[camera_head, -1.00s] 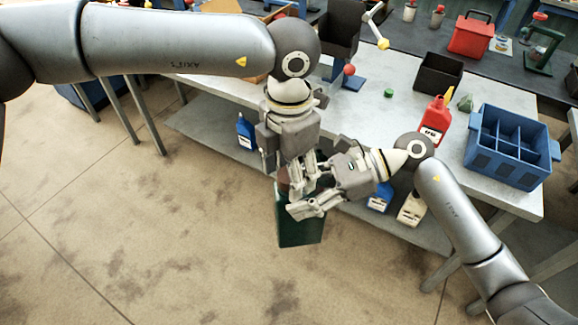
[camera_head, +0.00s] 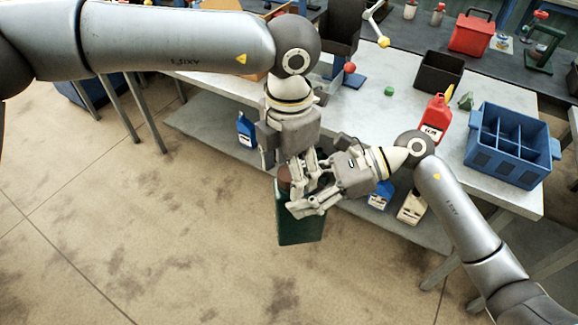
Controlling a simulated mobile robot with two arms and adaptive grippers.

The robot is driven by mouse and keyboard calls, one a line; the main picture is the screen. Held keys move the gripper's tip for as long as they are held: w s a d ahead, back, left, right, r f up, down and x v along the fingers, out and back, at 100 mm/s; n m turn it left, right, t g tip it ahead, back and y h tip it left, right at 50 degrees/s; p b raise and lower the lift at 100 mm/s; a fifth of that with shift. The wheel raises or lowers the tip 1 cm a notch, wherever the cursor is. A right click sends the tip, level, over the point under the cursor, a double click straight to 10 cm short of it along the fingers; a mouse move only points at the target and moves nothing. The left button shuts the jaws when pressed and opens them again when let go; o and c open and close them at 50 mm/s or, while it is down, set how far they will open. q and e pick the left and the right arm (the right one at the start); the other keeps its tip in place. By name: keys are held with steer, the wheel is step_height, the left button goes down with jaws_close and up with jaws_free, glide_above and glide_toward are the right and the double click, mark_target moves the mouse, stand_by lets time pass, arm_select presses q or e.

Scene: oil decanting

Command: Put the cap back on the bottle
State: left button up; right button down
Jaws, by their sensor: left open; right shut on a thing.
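A dark green bottle (camera_head: 300,226) hangs in the air in front of the table, roughly upright. My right gripper (camera_head: 296,207) comes from the right and is shut on it near its upper part. A brownish-red piece (camera_head: 284,176) shows at the top of the bottle. I cannot tell whether it is the cap or the neck. My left gripper (camera_head: 300,178) points down from above, open, with its fingers close around or beside that top. The fingers of both grippers hide much of the bottle's top. A small green cap-like thing (camera_head: 389,91) lies on the table.
The grey table (camera_head: 375,110) holds a red bottle (camera_head: 436,118), a black bin (camera_head: 438,74) and a blue divided crate (camera_head: 508,148). Blue bottles (camera_head: 246,130) and a whitish bottle (camera_head: 411,209) stand on the lower shelf. The floor in front is clear.

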arm_select(q)
step_height(320, 180, up, 12)
stand_by(0.5)
steer(key=shift+w, duration=0.1)
stand_by(0.4)
